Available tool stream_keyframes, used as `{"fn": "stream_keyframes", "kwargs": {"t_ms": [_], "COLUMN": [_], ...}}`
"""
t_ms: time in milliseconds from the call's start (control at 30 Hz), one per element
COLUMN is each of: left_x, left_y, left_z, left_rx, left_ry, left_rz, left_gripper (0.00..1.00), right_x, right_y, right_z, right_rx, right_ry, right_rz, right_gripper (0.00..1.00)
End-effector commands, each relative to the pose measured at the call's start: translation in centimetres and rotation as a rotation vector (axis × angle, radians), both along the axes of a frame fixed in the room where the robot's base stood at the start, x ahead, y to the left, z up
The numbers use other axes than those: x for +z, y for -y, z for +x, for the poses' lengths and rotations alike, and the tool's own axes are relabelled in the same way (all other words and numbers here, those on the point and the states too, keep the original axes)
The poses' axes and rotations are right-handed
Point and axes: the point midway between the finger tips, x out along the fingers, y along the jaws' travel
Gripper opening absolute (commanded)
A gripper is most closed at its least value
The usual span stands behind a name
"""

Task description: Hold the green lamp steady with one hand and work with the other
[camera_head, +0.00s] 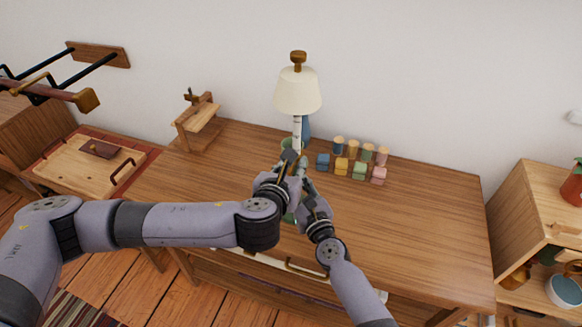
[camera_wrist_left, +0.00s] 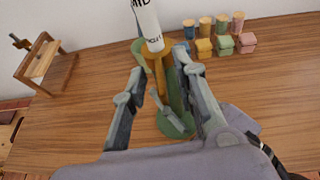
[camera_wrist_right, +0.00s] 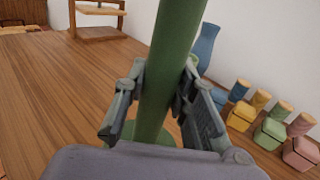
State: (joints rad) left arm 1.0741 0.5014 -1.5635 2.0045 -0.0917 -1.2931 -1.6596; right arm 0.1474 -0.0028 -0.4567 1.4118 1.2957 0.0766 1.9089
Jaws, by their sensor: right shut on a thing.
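The green lamp stands upright on the wooden desk, with a cream shade (camera_head: 298,91), a wooden knob on top and a white lettered stem (camera_head: 297,130). The lettered stem also shows in the left wrist view (camera_wrist_left: 148,22), above a mustard-coloured part (camera_wrist_left: 157,66) and green parts. My right gripper (camera_head: 303,188) is shut on the lamp's green post (camera_wrist_right: 168,75), which runs between its fingers in the right wrist view. My left gripper (camera_head: 291,163) is open, its fingers apart on either side of the mustard part. My arms hide most of the lamp's lower half in the head view.
Several coloured blocks and wood-topped spools (camera_head: 353,158) stand right of the lamp, near a blue vase (camera_head: 306,127). A wooden stand (camera_head: 196,120) is at the desk's back left. The desk's right side (camera_head: 430,215) is clear. A shelf unit (camera_head: 535,200) stands further right.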

Motion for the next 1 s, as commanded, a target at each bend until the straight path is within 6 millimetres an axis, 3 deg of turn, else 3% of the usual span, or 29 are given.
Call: {"fn": "stream_keyframes", "kwargs": {"t_ms": [267, 667, 1000], "left_x": [-0.07, -0.07, -0.08], "left_y": [0.05, 0.04, 0.03], "left_z": [0.10, 0.07, 0.07], "left_rx": [-0.001, -0.001, 0.000], "left_ry": [0.000, -0.001, -0.001], "left_rz": [0.000, 0.000, 0.000], "left_gripper": [0.27, 0.00, 0.00], "right_x": [-0.03, -0.03, -0.03], "right_y": [0.01, 0.00, 0.01], "right_z": [0.00, 0.00, 0.00], "right_rx": [0.000, 0.000, 0.000], "right_ry": [0.000, 0.000, 0.000], "right_rz": [0.000, 0.000, 0.000], "right_gripper": [0.00, 0.00, 0.00]}}
